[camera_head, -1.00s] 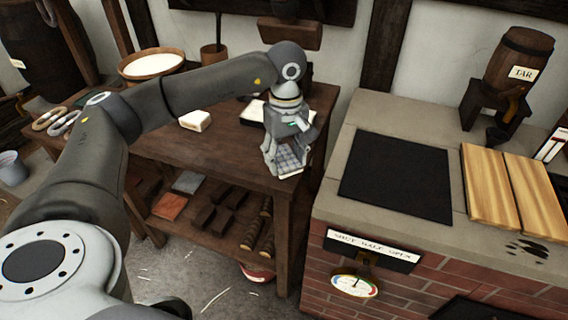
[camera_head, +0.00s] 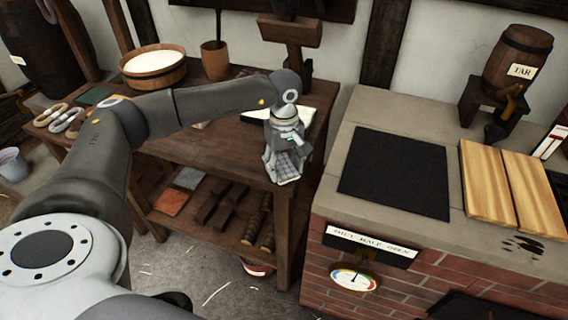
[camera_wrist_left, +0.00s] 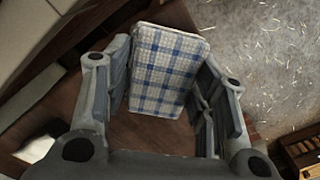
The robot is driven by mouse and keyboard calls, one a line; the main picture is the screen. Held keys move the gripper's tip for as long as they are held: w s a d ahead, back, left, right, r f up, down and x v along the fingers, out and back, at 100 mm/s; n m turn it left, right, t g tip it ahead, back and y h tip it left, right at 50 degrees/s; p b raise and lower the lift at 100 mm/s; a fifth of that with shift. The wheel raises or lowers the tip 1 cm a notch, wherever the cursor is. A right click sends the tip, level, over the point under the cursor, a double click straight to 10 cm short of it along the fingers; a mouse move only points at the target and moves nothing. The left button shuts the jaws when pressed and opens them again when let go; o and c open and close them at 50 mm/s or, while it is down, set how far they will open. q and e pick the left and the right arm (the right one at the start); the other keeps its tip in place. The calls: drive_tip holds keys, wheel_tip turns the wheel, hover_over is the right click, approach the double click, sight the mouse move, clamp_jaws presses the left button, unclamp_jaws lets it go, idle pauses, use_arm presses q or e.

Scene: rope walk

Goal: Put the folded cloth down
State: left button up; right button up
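The folded cloth, a flat blue-and-white checked pad, is between the two fingers of my left gripper in the left wrist view (camera_wrist_left: 168,72). My left gripper (camera_head: 285,164) is shut on it by its two sides. In the head view the cloth (camera_head: 287,169) is low at the front right corner of the wooden table (camera_head: 225,150). It looks tilted, and I cannot tell whether it touches the tabletop. My right gripper is not in view.
A wooden tub (camera_head: 152,72) stands at the table's back left, near rope rings (camera_head: 62,118). To the right is a brick hearth (camera_head: 335,195) with a dark plate (camera_head: 397,175), boards (camera_head: 512,190) and a tar barrel (camera_head: 518,58). A gap separates table and hearth.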

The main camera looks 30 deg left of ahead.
sight(284, 165)
use_arm(q)
drive_tip(key=o, duration=0.5)
drive_tip(key=shift+r+p, duration=0.25)
drive_tip(key=shift+p, duration=0.1)
wheel_tip(284, 165, up, 12)
drive_tip(key=shift+f+b, duration=0.1)
drive_tip(key=shift+b, duration=0.85)
